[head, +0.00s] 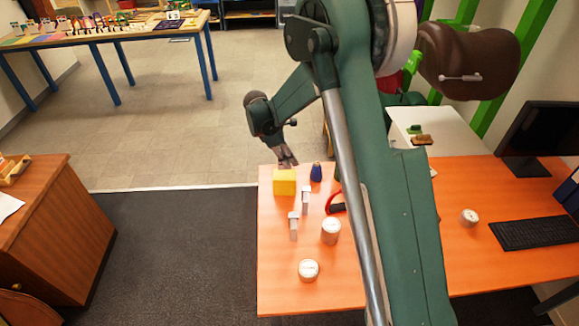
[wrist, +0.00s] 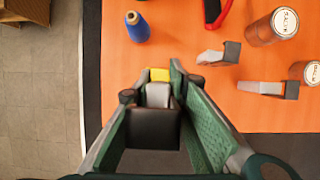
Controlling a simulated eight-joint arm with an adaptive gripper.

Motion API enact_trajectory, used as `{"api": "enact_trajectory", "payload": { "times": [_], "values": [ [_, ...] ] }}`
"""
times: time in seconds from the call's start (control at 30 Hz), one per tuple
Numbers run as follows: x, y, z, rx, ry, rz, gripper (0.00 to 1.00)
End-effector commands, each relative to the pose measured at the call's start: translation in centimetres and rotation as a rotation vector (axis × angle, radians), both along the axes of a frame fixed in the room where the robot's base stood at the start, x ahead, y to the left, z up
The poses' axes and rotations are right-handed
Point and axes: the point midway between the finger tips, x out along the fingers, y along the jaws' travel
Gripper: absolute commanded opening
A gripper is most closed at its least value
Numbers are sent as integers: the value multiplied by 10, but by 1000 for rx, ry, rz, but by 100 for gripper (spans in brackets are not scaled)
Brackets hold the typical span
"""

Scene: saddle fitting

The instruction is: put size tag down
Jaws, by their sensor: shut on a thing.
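A yellow block-like piece, which I take to be the size tag (head: 284,182), shows at the tips of my gripper (head: 288,162), over the far left corner of the orange tabletop (head: 275,262). In the wrist view the yellow piece (wrist: 159,75) shows between the fingertips of my gripper (wrist: 158,88), with a grey part nearer the camera. The fingers are shut on it. I cannot tell whether its underside touches the tabletop.
A dark blue bottle (head: 316,172) stands just right of the yellow piece. The tabletop's front left is clear.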

Motion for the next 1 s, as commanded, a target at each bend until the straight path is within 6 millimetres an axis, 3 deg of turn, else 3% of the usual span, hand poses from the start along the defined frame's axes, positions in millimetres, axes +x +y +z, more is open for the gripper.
{"api": "enact_trajectory", "payload": {
  "times": [0.4, 0.93, 0.97, 1.0],
  "values": [
    [0, 0, -35, 0, 0, 0, 3],
    [0, 0, -41, 0, 0, 0, 3],
    [0, 0, -41, 0, 0, 0, 20],
    [0, 0, -40, 0, 0, 0, 25]
  ]
}}
